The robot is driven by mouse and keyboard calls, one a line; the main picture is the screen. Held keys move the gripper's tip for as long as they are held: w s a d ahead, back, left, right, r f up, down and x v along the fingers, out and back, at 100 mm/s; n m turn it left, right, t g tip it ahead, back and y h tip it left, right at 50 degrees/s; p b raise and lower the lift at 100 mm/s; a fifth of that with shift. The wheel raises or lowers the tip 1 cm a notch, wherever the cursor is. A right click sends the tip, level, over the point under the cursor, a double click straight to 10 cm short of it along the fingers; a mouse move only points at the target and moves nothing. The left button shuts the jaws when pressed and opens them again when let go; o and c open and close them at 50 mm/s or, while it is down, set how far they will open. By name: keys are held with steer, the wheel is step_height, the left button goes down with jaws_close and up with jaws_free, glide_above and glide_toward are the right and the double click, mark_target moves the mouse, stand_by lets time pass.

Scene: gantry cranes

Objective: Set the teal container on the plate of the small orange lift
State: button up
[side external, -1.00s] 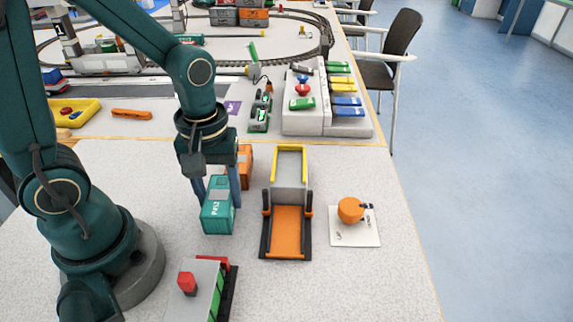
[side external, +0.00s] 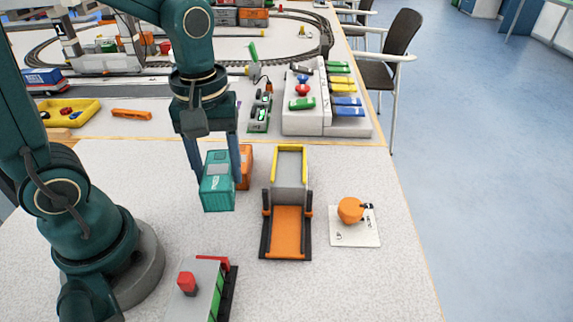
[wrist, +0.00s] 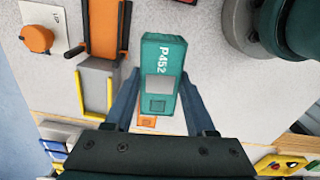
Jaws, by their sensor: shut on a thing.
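The teal container (side external: 218,184) is held between the fingers of my gripper (side external: 213,165), which is shut on it. It hangs above the table, left of the small orange lift. In the wrist view the teal container (wrist: 163,75) shows the marking P452, with the fingers (wrist: 160,98) on both sides. The small lift (side external: 287,205) has an orange plate (side external: 287,232) at its near end and a grey part with yellow rails at its far end. The plate is empty. The lift's orange plate also shows in the wrist view (wrist: 103,30).
An orange container (side external: 245,165) stands just behind the teal one. A white card with an orange knob (side external: 351,210) lies right of the lift. A grey box with a red button (side external: 188,284) is at the front. A control panel (side external: 320,100) stands behind.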

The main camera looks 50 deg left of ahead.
steer(key=w+d+m, duration=0.1)
steer(key=w+d, duration=0.5)
steer(key=d, duration=0.3)
steer(key=shift+f, duration=2.65)
steer(key=shift+f, duration=0.7)
steer(key=o, duration=1.3)
steer(key=shift+o, duration=0.2)
step_height(320, 180, up, 7)
